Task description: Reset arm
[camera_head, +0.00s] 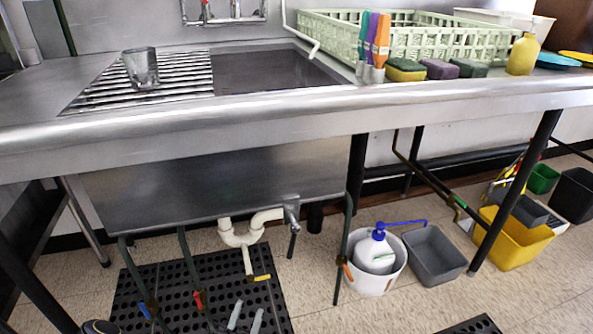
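Two light grey fingertips of my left gripper (246,316) show at the bottom edge of the head view. They stand apart with a gap between them, and nothing shows in the gap. They appear over the black perforated floor mat (135,291), below and in front of the sink. The rest of this gripper is cut off by the frame edge. My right gripper is not in view.
Brushes, sponges, a yellow bottle (523,54) and a green rack (420,38) stand right. Below are pipes, legs, a white bucket (374,281) and a yellow bin (513,243).

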